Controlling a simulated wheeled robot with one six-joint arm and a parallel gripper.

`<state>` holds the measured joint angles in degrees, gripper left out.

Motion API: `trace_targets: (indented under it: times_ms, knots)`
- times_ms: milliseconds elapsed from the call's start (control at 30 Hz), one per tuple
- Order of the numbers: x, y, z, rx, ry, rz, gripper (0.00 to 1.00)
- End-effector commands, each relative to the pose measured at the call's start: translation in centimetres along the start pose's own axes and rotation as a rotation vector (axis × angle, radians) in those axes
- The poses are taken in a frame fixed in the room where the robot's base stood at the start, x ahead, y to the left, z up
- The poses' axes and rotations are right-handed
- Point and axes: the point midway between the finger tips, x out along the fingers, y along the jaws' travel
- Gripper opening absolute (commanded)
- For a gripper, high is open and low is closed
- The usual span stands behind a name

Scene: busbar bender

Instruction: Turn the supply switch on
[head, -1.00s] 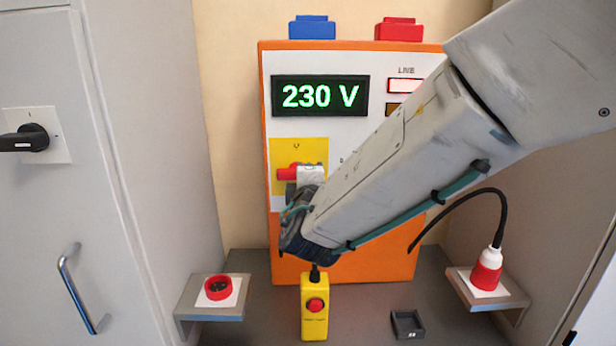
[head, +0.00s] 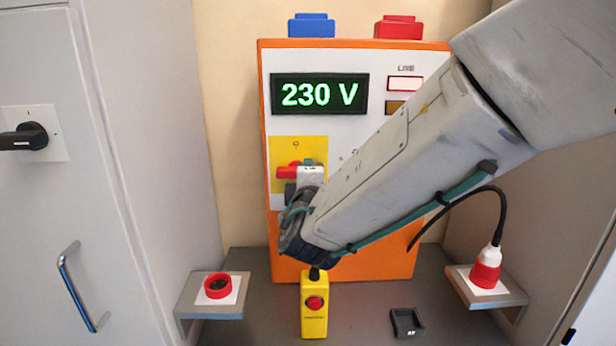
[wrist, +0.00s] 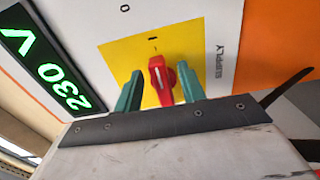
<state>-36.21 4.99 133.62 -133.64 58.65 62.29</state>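The supply switch has a red handle (wrist: 160,80) on a yellow plate (wrist: 128,52), beside the word SUPPLY. In the wrist view the handle lines up with a small mark on the plate. My gripper (wrist: 159,88) has its two green fingers on either side of the handle, with visible gaps to both. In the head view the red handle (head: 286,172) lies sideways on the yellow plate (head: 283,150). My gripper (head: 305,178) covers part of it there. The display (head: 320,94) reads 230 V in green.
A yellow box with a red button (head: 314,303) stands below my arm. A red socket (head: 218,286) is on the left shelf, and a red plug with a black cable (head: 486,267) on the right one. A grey cabinet with a black handle (head: 30,137) is at left.

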Motion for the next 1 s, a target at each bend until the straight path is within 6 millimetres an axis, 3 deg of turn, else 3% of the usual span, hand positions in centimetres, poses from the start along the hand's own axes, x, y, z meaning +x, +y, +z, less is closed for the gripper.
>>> trace_targets:
  times_ms: [200, 400, 900, 1000]
  knots:
    - [-3.8, 0.0, -0.1, 0.001, 0.003, 0.0, 0.4]
    - [-6.4, 0.0, 0.0, 0.0, 0.003, 0.0, 0.4]
    - [-6.9, 0.0, 0.1, -0.041, -0.003, 0.0, 0.4]
    - [-7.0, -0.9, 1.8, -0.095, -0.082, -0.043, 0.4]
